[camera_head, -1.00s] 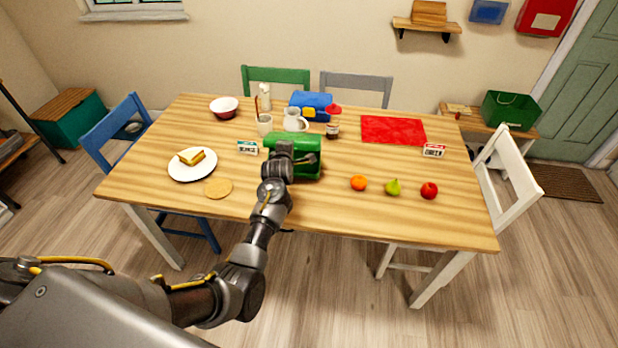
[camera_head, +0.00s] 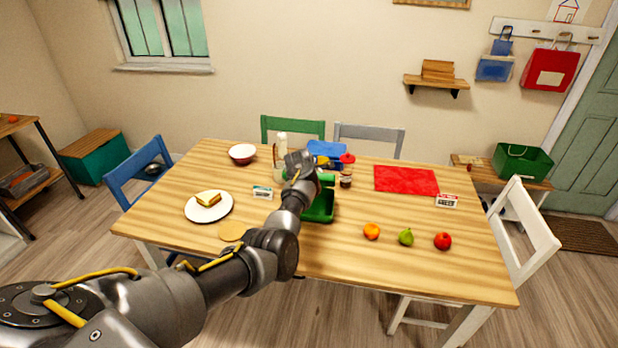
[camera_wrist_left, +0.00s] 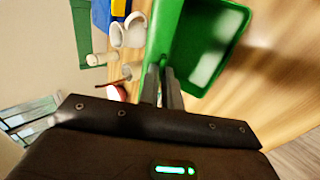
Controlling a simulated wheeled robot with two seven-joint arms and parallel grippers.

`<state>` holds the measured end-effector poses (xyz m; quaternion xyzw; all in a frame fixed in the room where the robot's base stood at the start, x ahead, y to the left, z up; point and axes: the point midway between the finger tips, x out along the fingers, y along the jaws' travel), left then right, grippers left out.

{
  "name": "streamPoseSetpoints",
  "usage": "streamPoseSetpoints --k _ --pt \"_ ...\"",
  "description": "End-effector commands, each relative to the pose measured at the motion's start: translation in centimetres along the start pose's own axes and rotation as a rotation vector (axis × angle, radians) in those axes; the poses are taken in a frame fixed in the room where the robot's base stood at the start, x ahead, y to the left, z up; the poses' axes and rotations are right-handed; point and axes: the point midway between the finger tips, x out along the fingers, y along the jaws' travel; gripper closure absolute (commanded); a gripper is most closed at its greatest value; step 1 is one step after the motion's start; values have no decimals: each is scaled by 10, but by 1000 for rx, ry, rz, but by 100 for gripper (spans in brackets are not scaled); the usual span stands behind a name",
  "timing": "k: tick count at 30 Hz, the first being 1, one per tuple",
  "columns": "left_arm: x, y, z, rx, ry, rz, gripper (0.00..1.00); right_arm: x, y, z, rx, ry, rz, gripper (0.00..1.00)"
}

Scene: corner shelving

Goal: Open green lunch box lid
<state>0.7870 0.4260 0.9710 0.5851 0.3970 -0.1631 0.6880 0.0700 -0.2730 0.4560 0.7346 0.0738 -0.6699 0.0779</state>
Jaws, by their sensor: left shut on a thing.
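The green lunch box (camera_head: 319,208) stands on the table with its inside showing. Its green lid (camera_head: 326,180) is raised at the back and partly hidden by my arm. The open box (camera_wrist_left: 208,45) fills the upper right of the left wrist view, with the lid (camera_wrist_left: 163,28) along its left side. My left gripper (camera_wrist_left: 160,72) is shut on the lid's edge, its two fingers close together there. In the head view my left gripper (camera_head: 303,165) is over the back of the box, its fingertips hidden. My right gripper is not in view.
A blue lunch box (camera_head: 326,149) and a red-capped jar (camera_head: 346,170) stand just behind. A white mug (camera_wrist_left: 128,32) is near the lid. An orange (camera_head: 371,232), pear (camera_head: 406,237) and apple (camera_head: 442,241) lie to the right. A sandwich plate (camera_head: 209,208) is to the left.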

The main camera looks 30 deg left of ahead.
Motion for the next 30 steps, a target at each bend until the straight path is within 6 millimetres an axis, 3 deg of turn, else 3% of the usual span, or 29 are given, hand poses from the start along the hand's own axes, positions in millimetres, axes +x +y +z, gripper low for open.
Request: streamPoseSetpoints --k 26,27,30 --pt "0 1 2 2 -2 3 100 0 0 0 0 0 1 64" --pt "0 1 2 2 -2 3 89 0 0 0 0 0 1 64" --pt "0 1 2 2 -2 3 76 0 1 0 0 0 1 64"
